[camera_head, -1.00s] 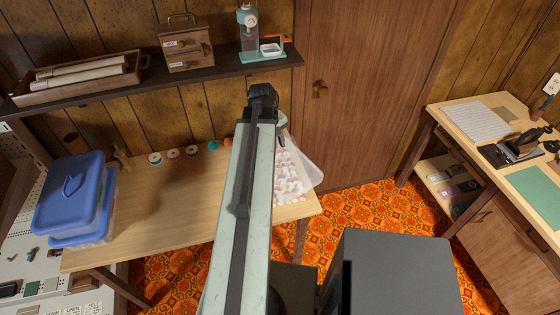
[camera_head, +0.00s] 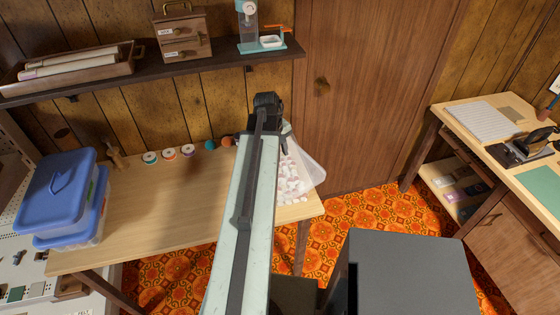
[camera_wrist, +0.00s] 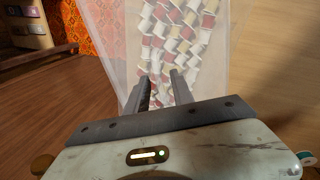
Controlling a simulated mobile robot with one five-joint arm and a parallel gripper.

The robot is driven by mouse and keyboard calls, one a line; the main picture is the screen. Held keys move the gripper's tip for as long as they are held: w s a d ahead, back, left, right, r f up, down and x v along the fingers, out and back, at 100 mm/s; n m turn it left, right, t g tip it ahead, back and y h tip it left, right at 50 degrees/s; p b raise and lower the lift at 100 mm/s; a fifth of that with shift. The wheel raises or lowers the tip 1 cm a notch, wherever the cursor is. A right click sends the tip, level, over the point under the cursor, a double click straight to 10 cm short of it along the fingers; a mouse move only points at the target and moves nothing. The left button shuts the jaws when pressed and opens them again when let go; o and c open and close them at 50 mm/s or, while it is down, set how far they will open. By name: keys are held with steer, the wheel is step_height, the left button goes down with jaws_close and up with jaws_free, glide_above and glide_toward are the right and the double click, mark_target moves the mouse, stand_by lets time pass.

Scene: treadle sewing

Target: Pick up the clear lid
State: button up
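The clear lid (camera_head: 313,170) is a translucent, whitish sheet at the right end of the wooden table, partly past the table's edge. My arm hides part of it. In the wrist view the lid (camera_wrist: 102,45) spreads ahead of my gripper, and red, white and cream patches show at its middle. I cannot tell whether these lie under it or on it. My gripper (camera_wrist: 160,82) is open, its two dark fingers apart, with nothing visibly held. The fingertips overlap the lid's near part in this view; contact cannot be told.
The table (camera_head: 165,215) has a clear middle. A blue-lidded box (camera_head: 65,195) stands at its left, and thread spools (camera_head: 169,153) line its back. A dark shelf (camera_head: 150,78) hangs above. A door (camera_head: 370,90) is behind, and a desk (camera_head: 455,118) stands at right.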

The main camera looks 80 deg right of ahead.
jaws_close()
stand_by(1.2)
